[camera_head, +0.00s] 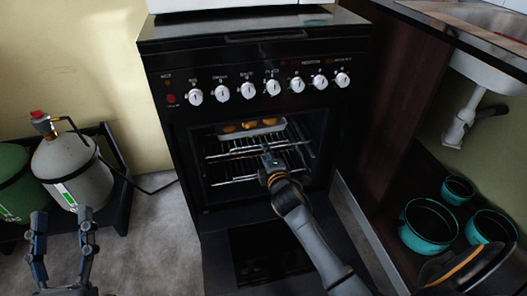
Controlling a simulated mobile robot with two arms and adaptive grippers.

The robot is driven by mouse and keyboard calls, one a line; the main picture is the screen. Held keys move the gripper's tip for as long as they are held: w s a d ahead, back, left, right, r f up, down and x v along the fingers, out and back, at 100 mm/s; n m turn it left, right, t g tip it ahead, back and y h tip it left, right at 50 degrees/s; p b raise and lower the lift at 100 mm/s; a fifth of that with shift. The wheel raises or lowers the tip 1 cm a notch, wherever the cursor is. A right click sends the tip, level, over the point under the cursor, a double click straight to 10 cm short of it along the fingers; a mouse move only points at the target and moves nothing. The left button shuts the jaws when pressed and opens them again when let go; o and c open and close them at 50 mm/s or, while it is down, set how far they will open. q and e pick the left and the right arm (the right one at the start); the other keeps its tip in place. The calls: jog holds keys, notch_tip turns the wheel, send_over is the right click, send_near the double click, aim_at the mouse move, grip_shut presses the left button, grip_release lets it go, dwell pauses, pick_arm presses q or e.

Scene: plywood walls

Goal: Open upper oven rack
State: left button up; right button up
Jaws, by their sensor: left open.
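The black oven (180,160) stands in the middle with its door (220,245) folded down open. Inside, the upper rack (225,152) is a wire rack, with a light tray (278,127) holding several orange-brown pieces of food just above or on it. A lower rack (230,180) is below. My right gripper (268,155) reaches in from the lower right and is at the front of the upper rack, overlapping it in view. Its fingers are small and seen from behind, so contact and grip are unclear. My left gripper (62,214) is open and empty at the lower left, away from the oven.
A grey gas cylinder (75,170) and a green one (14,185) stand in a dark rack at the left. Several teal pots (428,225) sit in the open cabinet at the right, under the sink (480,15). Grey floor is free left of the oven.

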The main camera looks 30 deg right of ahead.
pick_arm(q)
jog(key=s+r+t+h+b, duration=0.1)
jog(key=s+r+t, duration=0.3)
jog(key=shift+a+r+h, duration=0.2)
jog(key=shift+r+h, duration=0.1)
pick_arm(e)
jog(key=shift+x, duration=2)
pick_arm(q)
jog(key=shift+s, duration=0.1)
pick_arm(e)
jog(key=shift+c, duration=0.2)
grip_shut()
